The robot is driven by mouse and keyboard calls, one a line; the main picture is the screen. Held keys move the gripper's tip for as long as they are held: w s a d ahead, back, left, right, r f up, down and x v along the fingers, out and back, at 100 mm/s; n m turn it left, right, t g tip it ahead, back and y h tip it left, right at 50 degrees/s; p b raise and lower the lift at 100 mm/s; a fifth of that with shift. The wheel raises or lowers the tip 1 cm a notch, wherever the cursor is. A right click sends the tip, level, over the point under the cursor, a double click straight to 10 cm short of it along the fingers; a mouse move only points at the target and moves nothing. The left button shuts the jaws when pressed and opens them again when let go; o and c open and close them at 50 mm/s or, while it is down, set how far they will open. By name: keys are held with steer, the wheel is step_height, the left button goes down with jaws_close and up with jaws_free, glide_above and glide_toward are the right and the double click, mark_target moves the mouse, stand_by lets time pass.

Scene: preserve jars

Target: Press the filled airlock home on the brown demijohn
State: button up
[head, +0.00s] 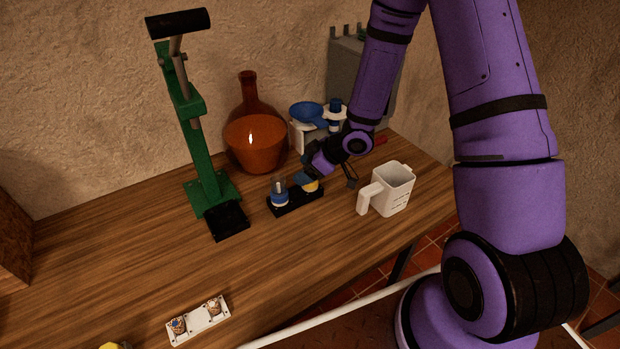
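The brown demijohn (256,143) stands upright at the back of the wooden table, against the wall. Its neck (249,88) shows, and no airlock can be made out on it. A black holder (294,202) in front of it bears a clear piece with a blue and white base (279,192) and a piece with a yellow part (310,186). I cannot tell which of these is the airlock. My gripper (313,174) is low over the yellow piece, right of the demijohn. Its fingers are too small and dark to show whether they are open or shut.
A green press (192,120) stands left of the demijohn. A white jug (393,190) is right of the holder. A white tray (198,322) lies at the front edge. The left-centre table is clear.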

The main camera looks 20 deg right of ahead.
steer(key=c, duration=1)
steer(key=shift+r, duration=0.1)
steer(key=shift+r, duration=4.9)
